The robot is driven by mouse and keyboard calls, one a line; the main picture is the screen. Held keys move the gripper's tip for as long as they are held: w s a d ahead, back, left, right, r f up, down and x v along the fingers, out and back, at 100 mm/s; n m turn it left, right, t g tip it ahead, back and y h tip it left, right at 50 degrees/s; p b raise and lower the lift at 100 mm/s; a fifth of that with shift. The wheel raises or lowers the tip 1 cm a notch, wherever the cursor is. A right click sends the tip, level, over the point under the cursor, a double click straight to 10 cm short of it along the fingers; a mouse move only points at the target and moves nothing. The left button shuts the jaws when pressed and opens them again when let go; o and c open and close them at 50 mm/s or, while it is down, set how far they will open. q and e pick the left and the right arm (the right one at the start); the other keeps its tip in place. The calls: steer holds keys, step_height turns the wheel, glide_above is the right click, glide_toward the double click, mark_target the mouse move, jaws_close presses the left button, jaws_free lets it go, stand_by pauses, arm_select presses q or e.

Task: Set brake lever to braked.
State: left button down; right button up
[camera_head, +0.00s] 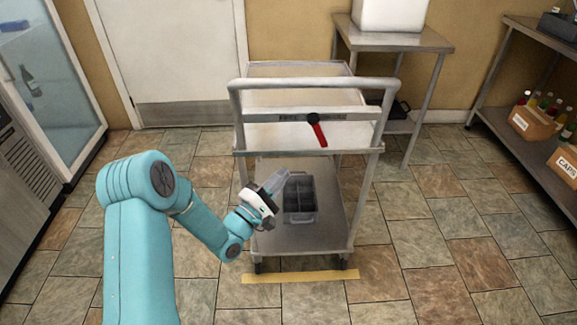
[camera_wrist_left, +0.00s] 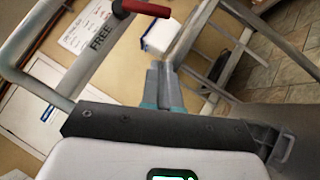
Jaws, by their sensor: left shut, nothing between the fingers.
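The brake lever (camera_head: 319,134) has a red grip on a black pivot, mounted on the cross bar of a grey metal cart (camera_head: 236,140). In the head view its grip points down and slightly right from the pivot. The red grip also shows at the top edge of the left wrist view (camera_wrist_left: 146,9), with its pivot end partly cut off. My right gripper is out of view.
A grey divided bin (camera_head: 300,217) sits on the cart's lower shelf, close to my left gripper. The cart's push handle (camera_head: 310,83) spans above the lever. A yellow strip (camera_head: 300,277) lies on the floor before the cart. A side table (camera_head: 400,40) stands behind right.

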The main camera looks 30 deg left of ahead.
arm_select(q)
steer(key=shift+v, duration=1.55)
steer(key=shift+d, duration=0.1)
